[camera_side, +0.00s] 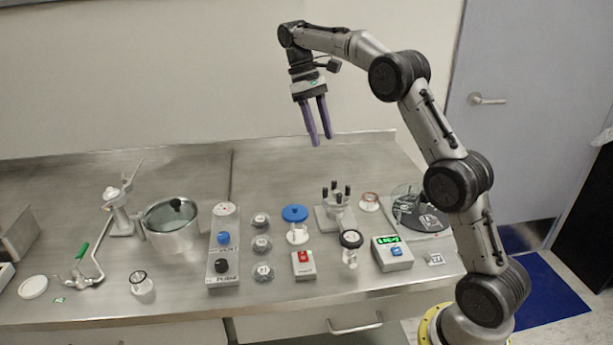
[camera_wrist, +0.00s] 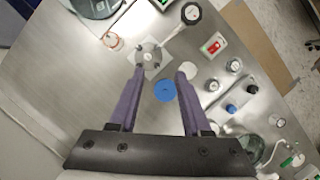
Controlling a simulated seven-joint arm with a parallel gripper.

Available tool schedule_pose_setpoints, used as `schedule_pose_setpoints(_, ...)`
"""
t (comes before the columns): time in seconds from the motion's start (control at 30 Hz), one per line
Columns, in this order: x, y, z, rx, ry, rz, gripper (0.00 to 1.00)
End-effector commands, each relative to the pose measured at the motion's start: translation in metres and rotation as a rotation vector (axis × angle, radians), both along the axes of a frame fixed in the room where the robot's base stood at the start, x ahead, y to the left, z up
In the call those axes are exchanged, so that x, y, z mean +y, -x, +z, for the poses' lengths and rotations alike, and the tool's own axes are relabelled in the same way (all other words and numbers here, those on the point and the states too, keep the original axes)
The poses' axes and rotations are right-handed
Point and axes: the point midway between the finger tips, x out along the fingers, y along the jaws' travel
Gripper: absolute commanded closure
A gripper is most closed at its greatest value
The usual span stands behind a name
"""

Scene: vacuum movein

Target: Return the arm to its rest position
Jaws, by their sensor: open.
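My gripper (camera_side: 318,121) has two purple fingers and hangs high above the back part of the steel bench (camera_side: 200,180), fingers pointing down. A post clamp with several dark pegs (camera_side: 335,205) stands on the bench below my gripper. A blue round-topped piece (camera_side: 295,214) stands left of it, and shows as a blue disc (camera_wrist: 165,91) in the wrist view.
A steel pot (camera_side: 171,230) and a knob panel (camera_side: 223,246) stand at left-centre. The air around my gripper is clear.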

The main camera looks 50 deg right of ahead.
Motion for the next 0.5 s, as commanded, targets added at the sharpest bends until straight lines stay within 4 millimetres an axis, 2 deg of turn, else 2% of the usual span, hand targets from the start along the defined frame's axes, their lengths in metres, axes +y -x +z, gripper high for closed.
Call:
schedule_pose_setpoints(0.03,0.007,0.003,0.020,-0.041,0.013,0.013,0.52)
schedule_pose_setpoints(0.2,0.041,0.042,0.077,-0.127,0.031,0.066,0.52)
schedule_pose_setpoints(0.33,0.067,0.079,0.102,-0.203,0.043,0.104,0.52)
schedule_pose_setpoints(0.5,0.094,0.130,0.117,-0.319,0.057,0.142,0.52)
